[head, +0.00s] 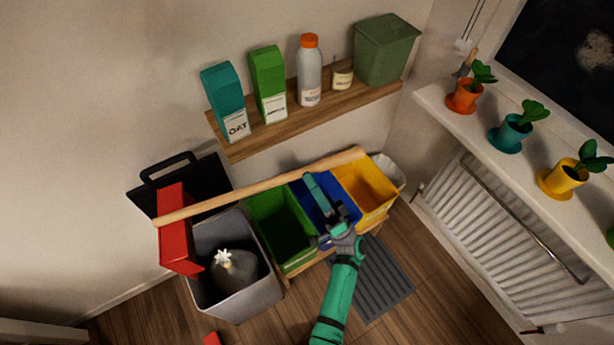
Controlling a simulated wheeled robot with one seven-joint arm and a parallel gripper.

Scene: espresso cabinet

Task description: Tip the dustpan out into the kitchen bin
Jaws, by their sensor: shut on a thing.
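The red dustpan (178,238) hangs at the left rim of the grey kitchen bin (236,303), partly covering it. Its long wooden handle (250,187) runs up to the right across the coloured bins. My gripper (314,182) is shut on the handle, right of its middle. The dustpan's red pan looks steeply tilted; I cannot see its contents or tell whether it touches the bin. The bin is open, with its black lid (160,192) raised behind. A dark grey bag (234,272) with a white tied top lies inside.
Green (285,232), blue (324,207) and yellow (366,190) bins stand right of the grey bin. A wall shelf (300,116) with cartons and a bottle is above. A radiator (500,250) and potted plants are at right. A small red piece (211,339) lies at the bottom edge.

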